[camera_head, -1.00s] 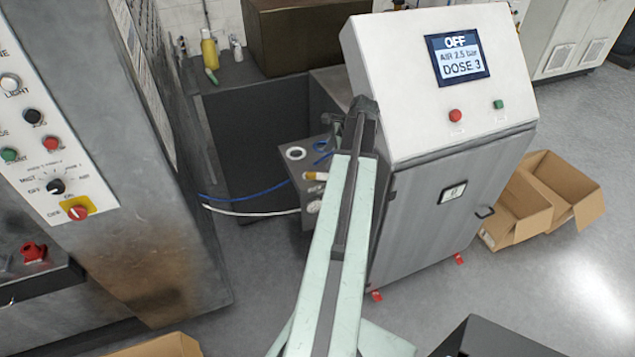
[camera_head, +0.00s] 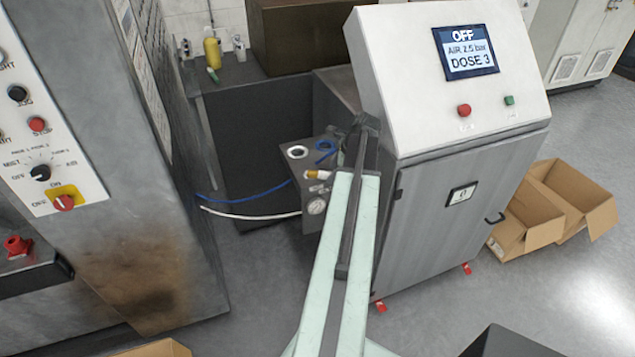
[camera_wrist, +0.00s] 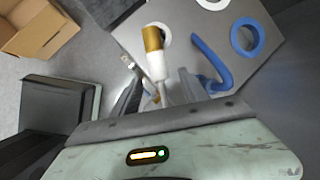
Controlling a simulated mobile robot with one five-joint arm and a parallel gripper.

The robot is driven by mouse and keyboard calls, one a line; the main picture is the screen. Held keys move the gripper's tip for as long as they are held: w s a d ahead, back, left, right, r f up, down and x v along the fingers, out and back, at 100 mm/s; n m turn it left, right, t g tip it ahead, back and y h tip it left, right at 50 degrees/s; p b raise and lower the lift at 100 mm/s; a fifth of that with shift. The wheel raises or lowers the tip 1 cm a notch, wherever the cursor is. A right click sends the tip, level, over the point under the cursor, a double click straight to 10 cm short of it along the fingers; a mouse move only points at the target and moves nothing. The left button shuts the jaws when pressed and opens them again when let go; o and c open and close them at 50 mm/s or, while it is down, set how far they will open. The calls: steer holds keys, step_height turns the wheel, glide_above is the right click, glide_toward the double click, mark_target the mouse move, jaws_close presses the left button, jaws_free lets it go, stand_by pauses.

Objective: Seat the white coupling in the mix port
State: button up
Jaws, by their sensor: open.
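The white coupling (camera_wrist: 157,65) shows in the wrist view with a brass-coloured end (camera_wrist: 152,38) against a pale round opening on the grey port box. In the head view the box (camera_head: 308,222) stands left of the white cabinet, with the brass-and-white piece (camera_head: 318,174) at its top edge. I cannot tell how deep the brass end sits. My gripper (camera_wrist: 160,88) is open, its dark fingers on either side of the coupling's lower part and the tube below. Contact is unclear.
A blue ring (camera_wrist: 247,37) and blue hose (camera_wrist: 212,62) are close right of the coupling. A white ring (camera_head: 297,152) is on the box top, a gauge (camera_head: 316,206) on its front. White hose (camera_head: 250,213) runs left. The cabinet (camera_head: 440,230) stands close right of my arm.

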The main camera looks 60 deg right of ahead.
steer(key=shift+b+x, duration=0.3)
steer(key=shift+x, duration=0.7)
steer(key=shift+r, duration=0.1)
jaws_close()
